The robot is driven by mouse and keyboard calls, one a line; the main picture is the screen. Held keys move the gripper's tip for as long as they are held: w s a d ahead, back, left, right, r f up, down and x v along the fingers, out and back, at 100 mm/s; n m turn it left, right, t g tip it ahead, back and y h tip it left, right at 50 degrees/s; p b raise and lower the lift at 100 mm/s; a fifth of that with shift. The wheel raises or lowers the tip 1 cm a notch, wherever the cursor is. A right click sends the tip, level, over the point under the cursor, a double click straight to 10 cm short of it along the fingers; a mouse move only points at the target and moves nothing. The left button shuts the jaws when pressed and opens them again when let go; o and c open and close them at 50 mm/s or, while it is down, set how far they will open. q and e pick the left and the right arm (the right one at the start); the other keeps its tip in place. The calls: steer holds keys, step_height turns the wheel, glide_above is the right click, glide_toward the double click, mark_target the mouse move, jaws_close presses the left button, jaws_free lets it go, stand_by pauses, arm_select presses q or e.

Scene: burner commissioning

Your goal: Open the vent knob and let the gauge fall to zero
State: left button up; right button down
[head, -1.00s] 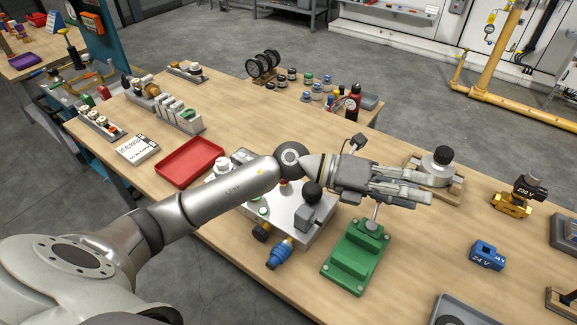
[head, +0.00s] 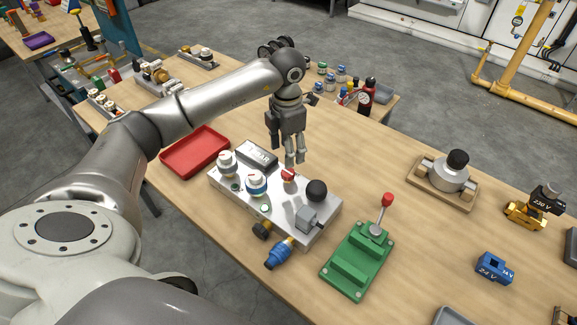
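The metal valve block (head: 222,184) stands on the wooden bench in the head view. Which knob is the vent is not legible. My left gripper (head: 294,162) points down with its fingertips just above or behind the red knob. Contact and finger opening are unclear. My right gripper is out of view.
A green stand with a red-tipped lever (head: 357,262) is right of the block. A red tray (head: 195,152) lies to the left. A grey round fixture (head: 449,175) and a blue block (head: 494,267) sit farther right. Bare bench lies behind the green stand.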

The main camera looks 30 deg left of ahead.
mark_target(288, 171)
arm_select(q)
step_height(288, 171, down, 8)
steer(key=shift+f+p, duration=0.1)
steer(key=shift+p, duration=0.9)
steer(key=shift+c, duration=0.2)
steer(key=c, duration=1)
